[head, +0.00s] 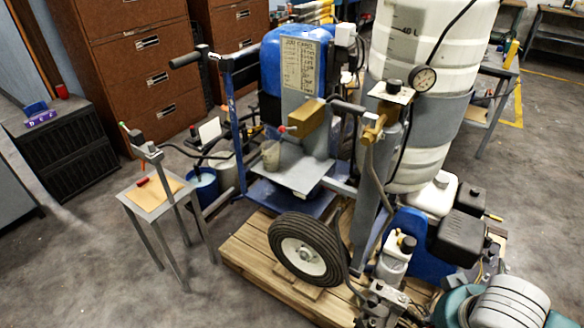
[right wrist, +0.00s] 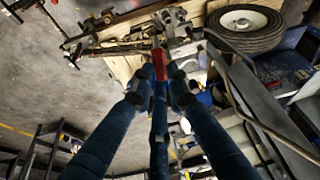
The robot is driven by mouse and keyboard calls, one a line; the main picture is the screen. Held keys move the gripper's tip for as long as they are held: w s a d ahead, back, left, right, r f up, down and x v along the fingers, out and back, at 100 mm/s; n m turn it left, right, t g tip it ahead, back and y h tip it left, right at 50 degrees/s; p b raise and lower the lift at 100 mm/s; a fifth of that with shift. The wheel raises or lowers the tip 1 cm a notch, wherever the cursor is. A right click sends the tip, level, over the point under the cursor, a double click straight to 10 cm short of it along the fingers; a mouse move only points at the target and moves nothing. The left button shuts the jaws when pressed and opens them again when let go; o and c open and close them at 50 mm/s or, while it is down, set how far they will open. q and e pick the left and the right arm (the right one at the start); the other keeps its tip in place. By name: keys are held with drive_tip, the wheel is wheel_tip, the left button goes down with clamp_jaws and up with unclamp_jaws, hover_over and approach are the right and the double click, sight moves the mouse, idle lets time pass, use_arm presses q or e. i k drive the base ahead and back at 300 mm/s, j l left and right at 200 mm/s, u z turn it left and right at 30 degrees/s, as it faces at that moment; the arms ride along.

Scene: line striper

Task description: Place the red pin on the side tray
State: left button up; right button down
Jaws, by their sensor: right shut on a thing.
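I cannot make out this gripper in the head view. A small stand with a tan top (head: 155,203), which looks like the side tray, is at the left of the head view. A small red object (head: 142,181) lies on its top. My left gripper is not in view.
The line striper's wheel (head: 303,248) stands on a wooden pallet (head: 250,262). A grey plate (head: 292,177) on the machine carries a cup (head: 271,155). A blue bucket (head: 203,187) stands behind the stand. Bare floor (head: 70,260) lies left of the stand.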

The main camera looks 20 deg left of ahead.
sight(290, 159)
drive_tip(key=i+j+z, duration=0.1)
drive_tip(key=j, duration=0.4)
drive_tip(key=i+j+z, duration=0.1)
drive_tip(key=j, duration=0.45)
drive_tip(key=i+j, duration=0.1)
drive_tip(key=j, duration=0.4)
drive_tip(key=i+j+z, duration=0.15)
drive_tip(key=j, duration=0.4)
drive_tip(key=k, duration=0.05)
